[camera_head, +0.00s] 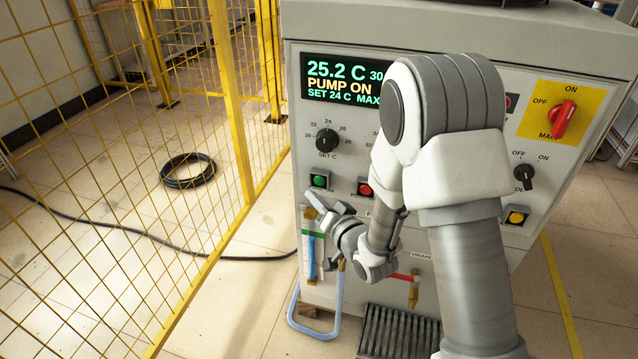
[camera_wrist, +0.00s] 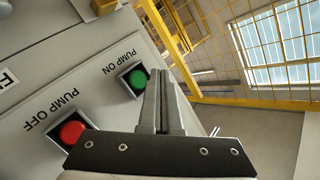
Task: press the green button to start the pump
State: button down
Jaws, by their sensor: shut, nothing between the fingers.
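The green button (camera_head: 319,179) sits on the front panel of the machine, below the SET C knob. In the wrist view the green button (camera_wrist: 139,79) is labelled PUMP ON, and the red button (camera_wrist: 71,131) is labelled PUMP OFF. The display (camera_head: 342,79) reads 25.2 C, PUMP ON and SET 24 C. My gripper (camera_head: 313,198) is shut and empty, just below the green button in the head view. In the wrist view its fingertips (camera_wrist: 160,72) appear beside the button; I cannot tell whether they touch it.
The red button (camera_head: 364,188) is right of the green one. A red main switch (camera_head: 564,118) and a yellow button (camera_head: 516,217) are further right. A yellow mesh fence (camera_head: 232,110) stands left. A drain grate (camera_head: 398,330) lies below. My arm hides part of the panel.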

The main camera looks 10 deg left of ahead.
jog(key=shift+s+a, duration=0.2)
jog(key=shift+s, duration=0.95)
jog(key=shift+b, duration=0.3)
jog(key=s+a+p, duration=0.1)
jog(key=s+p, duration=0.6)
jog(key=s, duration=0.4)
jog(key=shift+a, duration=0.25)
jog(key=shift+w, duration=0.1)
